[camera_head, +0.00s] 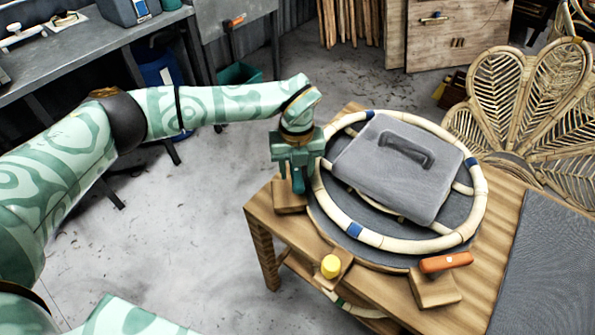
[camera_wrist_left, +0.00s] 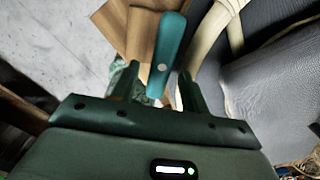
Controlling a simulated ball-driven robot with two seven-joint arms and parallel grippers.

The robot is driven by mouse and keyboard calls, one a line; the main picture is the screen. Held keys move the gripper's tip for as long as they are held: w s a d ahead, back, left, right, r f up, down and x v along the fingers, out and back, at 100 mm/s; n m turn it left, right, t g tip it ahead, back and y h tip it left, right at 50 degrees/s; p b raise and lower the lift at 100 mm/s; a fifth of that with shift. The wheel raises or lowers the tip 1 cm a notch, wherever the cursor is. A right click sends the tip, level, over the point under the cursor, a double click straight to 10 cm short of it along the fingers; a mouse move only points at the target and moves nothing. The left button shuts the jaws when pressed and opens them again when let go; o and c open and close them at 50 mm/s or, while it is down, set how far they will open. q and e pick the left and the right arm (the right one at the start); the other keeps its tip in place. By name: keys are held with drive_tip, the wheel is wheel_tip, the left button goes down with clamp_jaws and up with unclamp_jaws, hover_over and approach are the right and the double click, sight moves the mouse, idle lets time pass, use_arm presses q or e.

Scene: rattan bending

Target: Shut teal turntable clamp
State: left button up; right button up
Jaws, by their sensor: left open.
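The teal clamp's lever (camera_wrist_left: 166,55) stands between the open fingers of my left gripper (camera_wrist_left: 158,76) in the left wrist view, with a gap on at least the finger at its left. Whether it touches the other finger I cannot tell. In the head view my left gripper (camera_head: 294,166) points down over the clamp's wooden block (camera_head: 289,196) at the turntable's left edge, and hides most of the lever. The turntable (camera_head: 350,240) is a dark round disc. A pale rattan ring (camera_head: 400,242) with blue bands lies on it. My right gripper is out of view.
A grey case-like block (camera_head: 385,178) with a dark handle sits within the ring. An orange clamp lever (camera_head: 446,262) lies flat on its block at the front right. Woven rattan petals (camera_head: 500,90) stand behind right.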

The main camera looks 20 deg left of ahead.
use_arm(q)
drive_tip(key=shift+f, duration=0.5)
drive_tip(key=shift+c, duration=0.3)
clamp_jaws()
drive_tip(key=c, duration=0.9)
unclamp_jaws()
